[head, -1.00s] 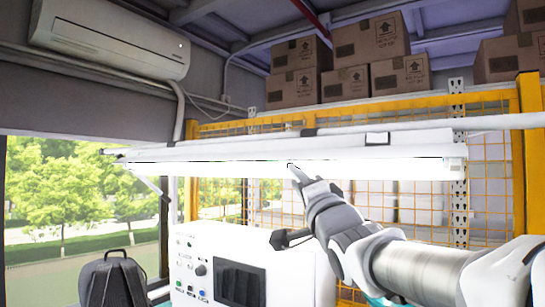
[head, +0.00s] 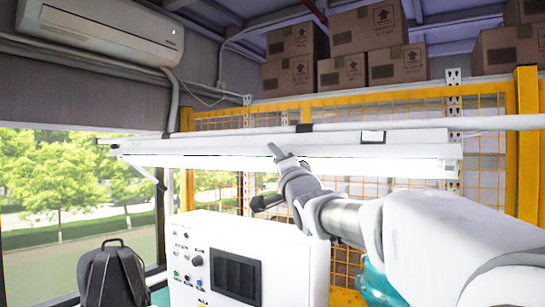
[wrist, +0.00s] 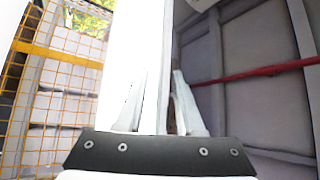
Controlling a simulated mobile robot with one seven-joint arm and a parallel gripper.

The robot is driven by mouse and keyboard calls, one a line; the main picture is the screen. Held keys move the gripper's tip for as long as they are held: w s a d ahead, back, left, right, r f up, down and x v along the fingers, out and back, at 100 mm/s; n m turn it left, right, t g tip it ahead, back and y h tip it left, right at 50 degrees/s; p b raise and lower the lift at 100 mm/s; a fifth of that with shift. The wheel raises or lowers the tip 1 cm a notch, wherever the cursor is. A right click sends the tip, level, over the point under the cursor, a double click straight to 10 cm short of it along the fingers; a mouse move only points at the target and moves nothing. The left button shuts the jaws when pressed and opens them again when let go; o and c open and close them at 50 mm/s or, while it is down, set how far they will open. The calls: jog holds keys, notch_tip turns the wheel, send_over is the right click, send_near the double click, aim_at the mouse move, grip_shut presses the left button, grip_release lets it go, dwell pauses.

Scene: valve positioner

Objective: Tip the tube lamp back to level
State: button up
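The tube lamp (head: 400,151) is a long white fixture that runs across the middle of the head view, with a bright lit tube along its lower edge. My gripper (head: 280,152) is at the lamp's middle, its upper finger overlapping the housing in the picture. In the wrist view the lamp (wrist: 138,50) is a broad pale bar rising past my gripper (wrist: 160,98). The fingers stand apart, one in front of the bar and one at its right edge. I cannot tell whether they touch the lamp.
A white control box (head: 210,230) with a dark screen stands below the lamp. A yellow mesh fence (head: 490,120) is behind it, with cardboard boxes (head: 345,72) above. A pale horizontal pipe (head: 490,123) runs just above the lamp. A dark backpack (head: 112,275) is at lower left.

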grip_shut()
dwell(1.3)
